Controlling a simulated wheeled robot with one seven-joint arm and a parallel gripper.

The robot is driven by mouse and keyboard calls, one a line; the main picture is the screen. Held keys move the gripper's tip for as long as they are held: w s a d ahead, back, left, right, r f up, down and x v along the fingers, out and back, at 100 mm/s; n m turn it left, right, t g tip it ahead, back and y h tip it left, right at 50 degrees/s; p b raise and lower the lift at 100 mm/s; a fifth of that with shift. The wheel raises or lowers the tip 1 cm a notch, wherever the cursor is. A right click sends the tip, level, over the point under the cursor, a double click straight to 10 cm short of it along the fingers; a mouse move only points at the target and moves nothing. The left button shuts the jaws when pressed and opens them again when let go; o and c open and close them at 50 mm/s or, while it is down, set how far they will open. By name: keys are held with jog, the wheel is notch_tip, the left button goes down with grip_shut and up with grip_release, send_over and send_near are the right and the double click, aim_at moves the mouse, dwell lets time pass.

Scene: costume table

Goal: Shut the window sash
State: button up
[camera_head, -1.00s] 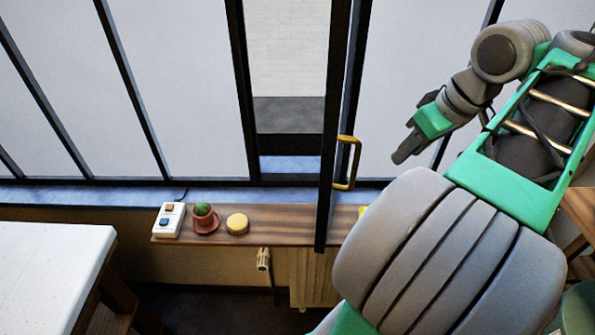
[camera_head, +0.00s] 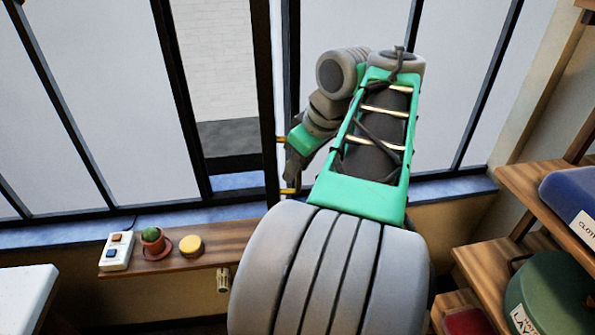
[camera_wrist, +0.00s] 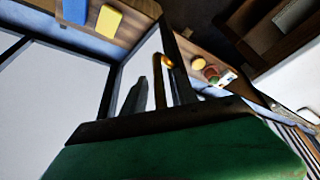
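The window sash (camera_head: 264,100) is a dark-framed pane standing ajar, with an opening showing a pale brick wall to its left in the head view. Its brass handle (camera_head: 281,139) is partly hidden behind my gripper. My gripper (camera_head: 294,168) is at the handle, between its upper and lower ends as seen in the head view. In the wrist view, the grey fingers (camera_wrist: 147,92) point up close to the brass handle (camera_wrist: 165,62). The sash's dark edge runs just beyond. Whether the fingers touch or enclose the handle cannot be told.
A wooden shelf (camera_head: 218,243) under the window holds a white switch box (camera_head: 117,251), a potted cactus (camera_head: 153,240) and a yellow round object (camera_head: 190,246). A white table (camera_head: 25,295) is at lower left. Wooden shelves (camera_head: 530,195) with a green bag (camera_head: 550,295) stand at right.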

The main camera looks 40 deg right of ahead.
grip_shut()
dwell(0.3)
dwell(1.1)
